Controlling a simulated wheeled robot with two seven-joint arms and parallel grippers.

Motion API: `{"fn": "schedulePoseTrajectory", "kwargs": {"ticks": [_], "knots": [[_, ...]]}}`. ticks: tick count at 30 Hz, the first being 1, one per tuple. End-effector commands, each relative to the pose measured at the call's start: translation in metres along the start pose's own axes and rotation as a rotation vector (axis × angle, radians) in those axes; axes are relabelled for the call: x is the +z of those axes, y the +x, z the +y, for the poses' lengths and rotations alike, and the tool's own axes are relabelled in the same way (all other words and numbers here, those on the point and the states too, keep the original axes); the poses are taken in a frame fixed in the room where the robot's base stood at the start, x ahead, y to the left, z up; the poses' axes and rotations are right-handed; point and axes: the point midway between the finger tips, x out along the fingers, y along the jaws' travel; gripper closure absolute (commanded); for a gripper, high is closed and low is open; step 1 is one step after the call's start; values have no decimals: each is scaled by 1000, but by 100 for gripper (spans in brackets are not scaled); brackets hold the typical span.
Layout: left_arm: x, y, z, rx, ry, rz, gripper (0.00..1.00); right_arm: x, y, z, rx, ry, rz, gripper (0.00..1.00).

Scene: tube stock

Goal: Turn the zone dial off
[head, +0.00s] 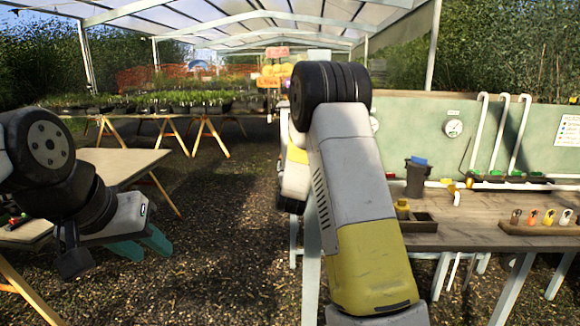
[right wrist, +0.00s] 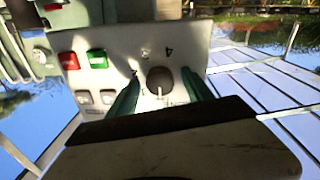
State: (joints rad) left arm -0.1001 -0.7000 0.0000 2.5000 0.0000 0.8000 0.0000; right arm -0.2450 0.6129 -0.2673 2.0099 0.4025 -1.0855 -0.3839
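The zone dial (right wrist: 160,82) is a dark round knob with a light pointer mark on a white panel (right wrist: 125,60) in the right wrist view. Numerals, partly readable, stand around it. My right gripper (right wrist: 160,74) is open, with one green finger on each side of the dial; I cannot tell whether they touch it. In the head view my right arm hides this gripper, and I cannot make out the dial. My left gripper (head: 144,244) is open and empty, with its teal fingers apart beside the left table.
A red button (right wrist: 69,61) and a green button (right wrist: 97,58) sit near the dial, above two grey switches (right wrist: 96,97). In the head view a wooden bench (head: 470,232) at right carries a dark cup (head: 416,180) and a rack of colored items (head: 540,228). A table (head: 115,163) stands left.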

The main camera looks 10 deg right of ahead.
Motion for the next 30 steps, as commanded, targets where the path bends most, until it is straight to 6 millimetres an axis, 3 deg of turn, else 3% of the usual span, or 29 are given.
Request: {"fn": "schedulePoseTrajectory", "kwargs": {"ticks": [8,21,30], "knots": [[0,0,0,0,0,0,64,-1,-6,0,-1,1,2,41],[0,0,0,0,0,0,64,0,-71,0,-1,1,0,41],[0,0,0,0,0,0,64,0,-78,0,0,1,1,41]]}}
